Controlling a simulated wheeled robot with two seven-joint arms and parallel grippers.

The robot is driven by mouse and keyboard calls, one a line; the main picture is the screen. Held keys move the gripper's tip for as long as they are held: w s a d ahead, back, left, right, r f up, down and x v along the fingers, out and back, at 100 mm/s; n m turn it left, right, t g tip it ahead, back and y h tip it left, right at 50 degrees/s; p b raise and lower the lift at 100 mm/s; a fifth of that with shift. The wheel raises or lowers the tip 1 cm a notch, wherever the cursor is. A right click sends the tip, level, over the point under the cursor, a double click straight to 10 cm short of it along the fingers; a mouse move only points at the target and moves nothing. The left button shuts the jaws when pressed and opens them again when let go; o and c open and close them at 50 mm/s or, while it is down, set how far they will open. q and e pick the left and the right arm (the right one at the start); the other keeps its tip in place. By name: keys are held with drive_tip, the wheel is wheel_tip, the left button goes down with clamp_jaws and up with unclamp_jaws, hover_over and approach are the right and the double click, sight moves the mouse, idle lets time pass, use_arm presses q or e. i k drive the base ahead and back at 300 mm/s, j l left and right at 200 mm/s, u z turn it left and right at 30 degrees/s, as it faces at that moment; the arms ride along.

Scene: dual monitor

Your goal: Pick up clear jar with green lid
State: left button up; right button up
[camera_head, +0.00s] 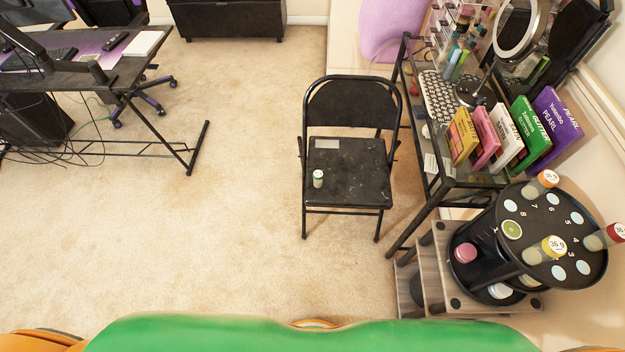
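A small jar (318,179) with a pale, greenish lid stands upright on the front left of the black folding chair's seat (350,185). It is too small to tell clearly whether its body is clear. A round olive-green lid (511,230) also shows in the top tier of the round black rack (590,265) at the right; the body under it is hidden. Neither of my grippers is in view.
The rack also holds jars with orange (549,178), yellow (553,246) and red (617,232) lids. A black desk (75,72) is at the upper left. Carpet between is clear.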

sight(318, 176)
drive_tip(key=i+j+z, duration=0.1)
drive_tip(key=i+z, duration=0.2)
drive_tip(key=i, duration=0.2)
drive_tip(key=i+j+z, duration=0.25)
drive_tip(key=i, duration=0.2)
